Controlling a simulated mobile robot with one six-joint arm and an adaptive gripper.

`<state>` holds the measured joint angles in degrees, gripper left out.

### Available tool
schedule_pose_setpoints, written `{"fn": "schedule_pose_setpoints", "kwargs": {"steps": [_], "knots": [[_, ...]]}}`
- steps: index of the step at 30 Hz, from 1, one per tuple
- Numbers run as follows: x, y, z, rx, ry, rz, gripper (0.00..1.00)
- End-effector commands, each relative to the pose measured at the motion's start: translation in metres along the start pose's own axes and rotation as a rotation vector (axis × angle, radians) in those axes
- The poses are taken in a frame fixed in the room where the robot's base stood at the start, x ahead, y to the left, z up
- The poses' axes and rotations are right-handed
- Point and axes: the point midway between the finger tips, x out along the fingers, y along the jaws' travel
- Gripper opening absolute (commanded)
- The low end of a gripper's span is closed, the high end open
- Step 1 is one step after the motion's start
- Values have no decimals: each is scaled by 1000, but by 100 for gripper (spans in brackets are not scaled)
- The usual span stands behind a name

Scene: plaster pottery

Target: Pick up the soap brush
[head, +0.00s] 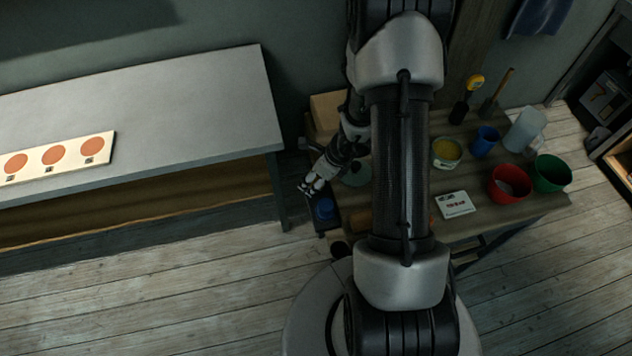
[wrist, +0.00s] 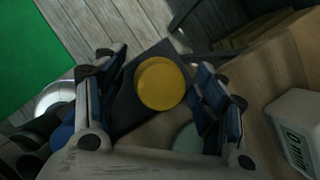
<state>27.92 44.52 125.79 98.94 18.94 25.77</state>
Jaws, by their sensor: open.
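My gripper (head: 311,187) is at the left end of the wooden table. In the wrist view my gripper (wrist: 155,85) is open, its two fingers wide apart. A round yellow thing (wrist: 160,84) shows between the fingers, over a dark flat piece (wrist: 125,112); I cannot tell whether it is part of the soap brush. A brush-like tool with a wooden handle (head: 503,84) stands at the table's back right. I cannot tell for certain which is the soap brush.
The wooden table (head: 505,218) holds a red bucket (head: 510,184), a green bucket (head: 551,173), a blue cup (head: 485,141), a yellow-filled bowl (head: 446,153) and a white box (head: 455,205). A grey bench (head: 190,110) stands left. My arm hides the table's middle.

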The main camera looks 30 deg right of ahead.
Motion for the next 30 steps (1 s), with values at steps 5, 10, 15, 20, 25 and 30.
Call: {"fn": "schedule_pose_setpoints", "kwargs": {"steps": [5,10,15,20,25,30], "knots": [[0,0,0,0,0,-1,65],[0,0,0,0,0,-1,56],[0,0,0,0,0,-1,45],[0,0,0,0,0,-1,34],[0,0,0,0,0,-1,23],[0,0,0,0,0,-1,19]]}}
